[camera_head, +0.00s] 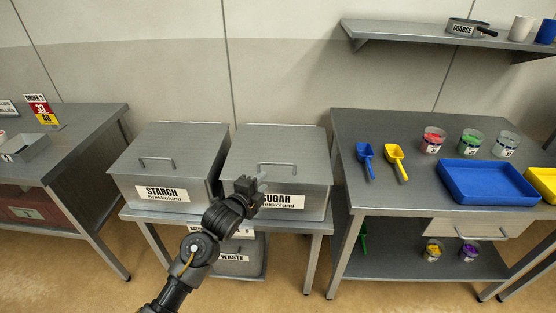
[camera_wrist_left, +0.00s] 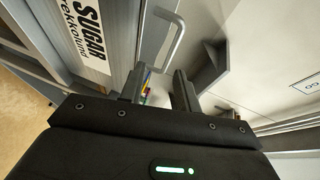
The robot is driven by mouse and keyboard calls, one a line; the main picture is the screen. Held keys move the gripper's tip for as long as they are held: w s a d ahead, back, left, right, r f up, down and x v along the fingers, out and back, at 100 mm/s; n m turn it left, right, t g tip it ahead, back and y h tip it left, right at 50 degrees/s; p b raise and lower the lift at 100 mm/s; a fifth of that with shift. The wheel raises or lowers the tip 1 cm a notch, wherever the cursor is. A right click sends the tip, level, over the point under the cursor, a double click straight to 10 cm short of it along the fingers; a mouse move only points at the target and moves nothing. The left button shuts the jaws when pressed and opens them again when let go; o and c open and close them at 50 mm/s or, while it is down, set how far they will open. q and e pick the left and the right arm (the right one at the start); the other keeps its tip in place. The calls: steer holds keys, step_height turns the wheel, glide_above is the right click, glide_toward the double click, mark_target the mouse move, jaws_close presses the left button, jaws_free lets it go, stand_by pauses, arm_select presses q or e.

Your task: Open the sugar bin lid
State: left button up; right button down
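The sugar bin (camera_head: 312,188) is a grey metal box with a SUGAR label, right of the starch bin. Its lid (camera_head: 255,143) is closed flat, with a bar handle (camera_head: 278,164) near the front edge. My left gripper (camera_head: 262,178) is at the front of the sugar bin, just below and left of the handle, covering part of the label. In the left wrist view the two fingers (camera_wrist_left: 160,88) stand apart with a gap between them. The handle (camera_wrist_left: 172,38) shows beyond the fingertips, apart from them. My right gripper is not in view.
The starch bin (camera_head: 165,192) with its own handle stands close on the left. A waste bin (camera_head: 240,262) sits below. The right table (camera_head: 400,130) holds scoops, small tubs and a blue tray (camera_head: 487,182). Another table (camera_head: 80,140) is at left.

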mark_target(277, 164)
arm_select(q)
steer(key=x, duration=0.3)
steer(key=r+p+x, duration=0.1)
steer(key=x, duration=0.3)
steer(key=r+x, duration=0.1)
steer(key=x, duration=0.2)
steer(key=shift+w+d, duration=0.35)
steer(key=shift+w, duration=0.1)
jaws_close()
